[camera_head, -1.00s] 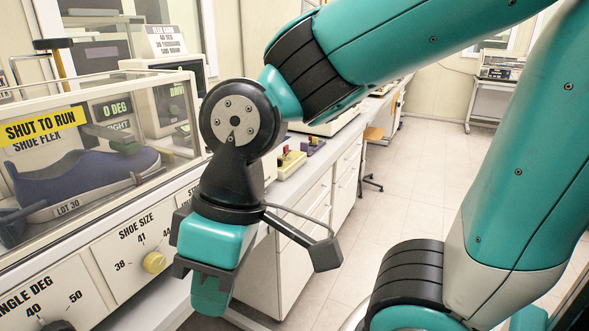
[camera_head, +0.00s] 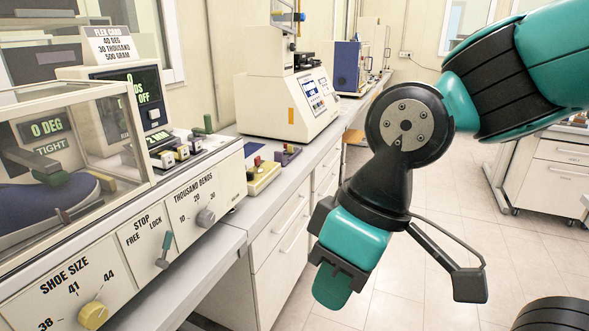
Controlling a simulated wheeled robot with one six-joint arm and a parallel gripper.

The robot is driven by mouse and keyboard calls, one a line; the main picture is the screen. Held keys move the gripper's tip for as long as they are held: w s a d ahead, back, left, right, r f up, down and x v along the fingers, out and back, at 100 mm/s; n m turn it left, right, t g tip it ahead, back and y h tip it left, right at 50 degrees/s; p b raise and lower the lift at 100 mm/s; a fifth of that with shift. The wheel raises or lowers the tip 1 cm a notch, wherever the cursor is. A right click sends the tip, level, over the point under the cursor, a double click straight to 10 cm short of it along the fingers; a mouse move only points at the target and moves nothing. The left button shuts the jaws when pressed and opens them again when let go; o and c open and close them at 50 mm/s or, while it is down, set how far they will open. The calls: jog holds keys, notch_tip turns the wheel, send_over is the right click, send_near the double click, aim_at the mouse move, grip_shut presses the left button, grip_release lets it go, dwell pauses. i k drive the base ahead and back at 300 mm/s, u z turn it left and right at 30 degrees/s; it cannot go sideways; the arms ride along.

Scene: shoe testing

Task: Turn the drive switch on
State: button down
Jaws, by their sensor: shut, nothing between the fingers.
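The shoe flex machine fills the left side, with its front panel (camera_head: 140,253) and clear cover (camera_head: 75,150) over a blue shoe (camera_head: 55,203). My gripper (camera_head: 334,288) is shut and empty, pointing down over the floor, to the right of the machine and touching nothing.
The panel carries a yellow shoe-size knob (camera_head: 93,315), a stop lever (camera_head: 165,250) and a grey bends knob (camera_head: 205,217).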

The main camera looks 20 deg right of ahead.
aim_at(250, 175)
jog(key=z, duration=0.05)
jog(key=i, duration=0.5)
jog(key=k, duration=0.65)
jog(key=z, duration=0.4)
jog(key=i, duration=1.7)
jog(key=u, duration=0.7)
